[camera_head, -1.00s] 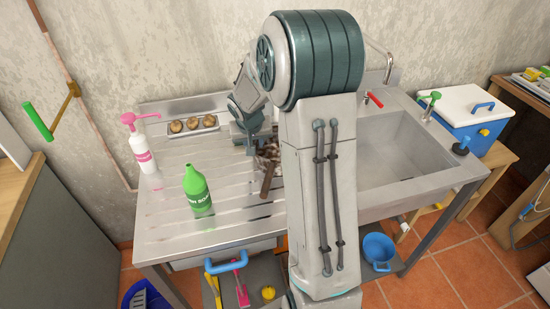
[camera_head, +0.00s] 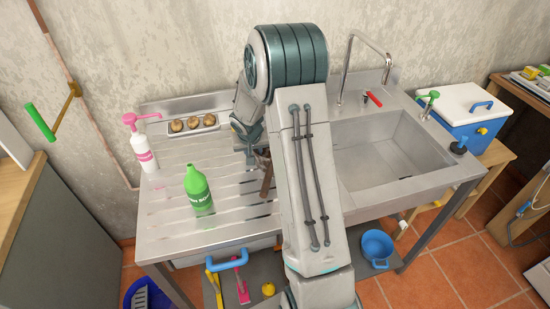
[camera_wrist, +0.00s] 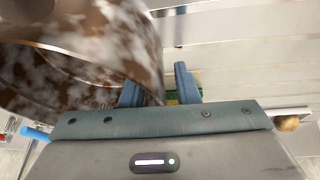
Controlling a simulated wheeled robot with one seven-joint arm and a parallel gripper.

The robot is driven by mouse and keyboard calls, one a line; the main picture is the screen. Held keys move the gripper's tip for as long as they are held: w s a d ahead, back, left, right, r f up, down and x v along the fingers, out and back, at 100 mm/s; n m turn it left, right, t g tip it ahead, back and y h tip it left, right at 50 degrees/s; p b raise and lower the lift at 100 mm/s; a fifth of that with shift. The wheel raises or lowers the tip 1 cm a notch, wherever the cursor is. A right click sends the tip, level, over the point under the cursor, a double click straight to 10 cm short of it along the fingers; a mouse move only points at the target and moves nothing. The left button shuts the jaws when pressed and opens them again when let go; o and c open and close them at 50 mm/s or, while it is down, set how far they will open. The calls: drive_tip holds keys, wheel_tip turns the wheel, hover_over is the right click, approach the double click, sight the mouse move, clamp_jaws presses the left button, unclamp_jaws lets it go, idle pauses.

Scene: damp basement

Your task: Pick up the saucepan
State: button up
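The saucepan is brown with whitish patches. In the head view its handle (camera_head: 267,184) points toward the front of the drainboard, and most of its body is hidden behind my arm. In the wrist view the saucepan (camera_wrist: 95,50) fills the upper left, large and close. My gripper (camera_wrist: 160,88) has its two blue fingers apart, with the left finger overlapping the pan's edge. The pan's side reaches into the gap between the fingers; I cannot tell whether they touch it. In the head view my gripper (camera_head: 246,143) is low over the drainboard, partly hidden by the arm.
On the steel drainboard (camera_head: 160,225) stand a green soap bottle (camera_head: 197,188), a white pump bottle (camera_head: 142,150) and a tray of round brown items (camera_head: 193,125). The empty sink (camera_head: 385,160) with its tap (camera_head: 350,65) lies right of my arm. A blue bucket (camera_head: 377,248) is below.

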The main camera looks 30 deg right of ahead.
clamp_jaws()
drive_tip(key=shift+r, duration=0.2)
